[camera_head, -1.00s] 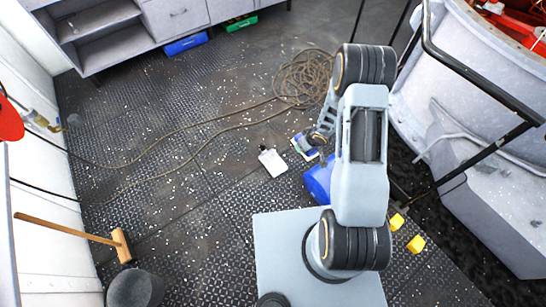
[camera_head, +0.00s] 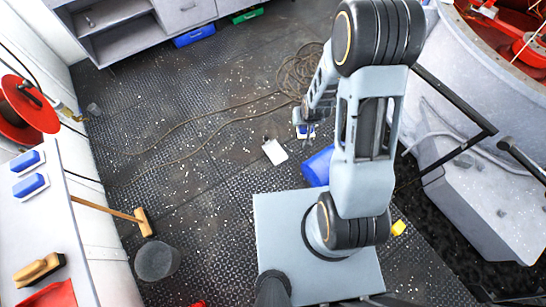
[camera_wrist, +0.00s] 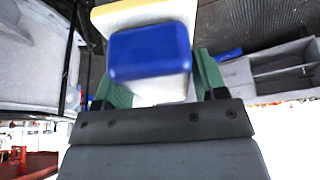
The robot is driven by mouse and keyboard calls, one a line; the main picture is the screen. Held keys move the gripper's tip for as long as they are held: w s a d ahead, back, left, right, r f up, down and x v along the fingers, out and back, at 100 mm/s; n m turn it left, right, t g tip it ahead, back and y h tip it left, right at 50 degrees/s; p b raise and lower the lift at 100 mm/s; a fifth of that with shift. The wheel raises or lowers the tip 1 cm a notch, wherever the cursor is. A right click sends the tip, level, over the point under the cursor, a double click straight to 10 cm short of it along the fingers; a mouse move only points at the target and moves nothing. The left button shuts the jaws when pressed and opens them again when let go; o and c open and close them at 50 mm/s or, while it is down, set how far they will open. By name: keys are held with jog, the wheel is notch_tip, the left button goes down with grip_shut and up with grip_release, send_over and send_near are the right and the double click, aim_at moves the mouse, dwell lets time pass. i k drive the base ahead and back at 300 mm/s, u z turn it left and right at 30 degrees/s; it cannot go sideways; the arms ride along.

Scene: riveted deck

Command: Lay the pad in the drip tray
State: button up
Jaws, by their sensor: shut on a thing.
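My gripper (camera_wrist: 160,88) has green fingers on either side of a block with a blue top and white lower part, which seems to be the pad (camera_wrist: 148,52). A pale yellow and white piece shows behind it; I cannot tell whether it is part of the pad. In the head view my gripper (camera_head: 302,122) is low on the far side of my arm, with the blue-and-white pad (camera_head: 306,132) at its tip. A red tray-like thing (camera_head: 52,296) lies on the bench at lower left, cut off by the frame; I cannot tell whether it is the drip tray.
The bench (camera_head: 75,235) at left holds two blue-and-white blocks (camera_head: 30,185) and a wooden brush (camera_head: 38,269).

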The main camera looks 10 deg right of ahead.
aim_at(275, 152)
jog(key=k, duration=0.4)
jog(key=u, duration=1)
jog(key=i, duration=2.75)
jog(key=z, duration=2.7)
